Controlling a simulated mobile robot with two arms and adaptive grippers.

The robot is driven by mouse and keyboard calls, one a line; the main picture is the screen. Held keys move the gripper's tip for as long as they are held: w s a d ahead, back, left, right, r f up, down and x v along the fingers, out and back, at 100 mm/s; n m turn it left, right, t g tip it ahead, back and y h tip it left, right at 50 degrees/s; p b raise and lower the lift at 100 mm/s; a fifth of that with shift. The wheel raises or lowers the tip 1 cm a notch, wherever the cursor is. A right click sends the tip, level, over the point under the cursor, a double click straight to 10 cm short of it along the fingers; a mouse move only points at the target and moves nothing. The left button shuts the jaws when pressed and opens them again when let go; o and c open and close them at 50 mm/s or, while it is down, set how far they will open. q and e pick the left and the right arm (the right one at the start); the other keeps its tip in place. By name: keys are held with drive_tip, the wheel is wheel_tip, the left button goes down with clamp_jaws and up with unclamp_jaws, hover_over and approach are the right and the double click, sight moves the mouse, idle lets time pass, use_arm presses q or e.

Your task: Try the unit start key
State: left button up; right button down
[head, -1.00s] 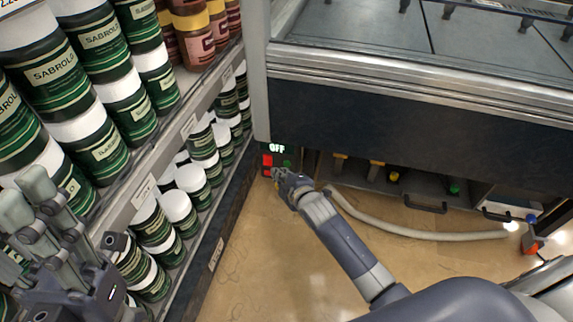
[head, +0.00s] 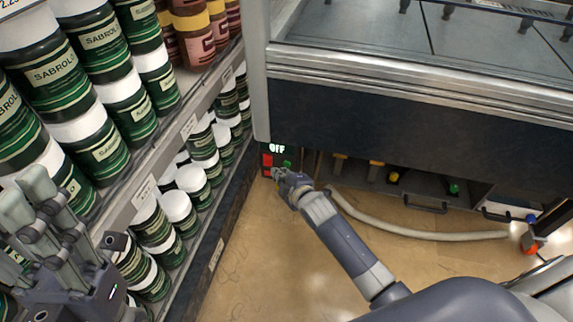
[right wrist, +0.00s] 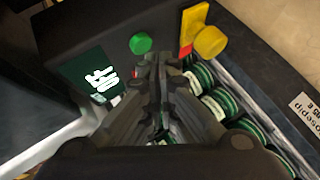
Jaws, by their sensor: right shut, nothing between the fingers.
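The dark control box (head: 280,158) stands low at the left end of the counter. Its display (head: 277,148) reads OFF; the display also shows in the right wrist view (right wrist: 97,78). A green key (right wrist: 140,43) sits on the box beside the display, with a red and yellow part (right wrist: 194,28) and a yellow knob (right wrist: 210,42) further right. My right gripper (head: 276,174) is shut and empty, just in front of the box. In the right wrist view its fingers lie below the green key; contact cannot be told. My left gripper (head: 25,190) is at the lower left, its opening unclear.
Shelves with green-labelled jars (head: 110,150) run along the left side. A pale hose (head: 400,230) lies on the floor, ending near an orange and grey part (head: 533,240) at right. Yellow-handled fittings (head: 376,170) sit under the counter. Open floor lies left of my right arm.

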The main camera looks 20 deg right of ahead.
drive_tip(key=shift+w+d, duration=0.2)
drive_tip(key=shift+w, duration=0.05)
drive_tip(key=shift+w+d, duration=0.25)
drive_tip(key=shift+w, duration=0.1)
idle(0.9)
drive_tip(key=shift+s+a+r+p, duration=0.1)
drive_tip(key=shift+p, duration=0.25)
drive_tip(key=shift+s+a+p, duration=0.35)
drive_tip(key=shift+s+p, duration=0.1)
drive_tip(key=shift+s, duration=0.15)
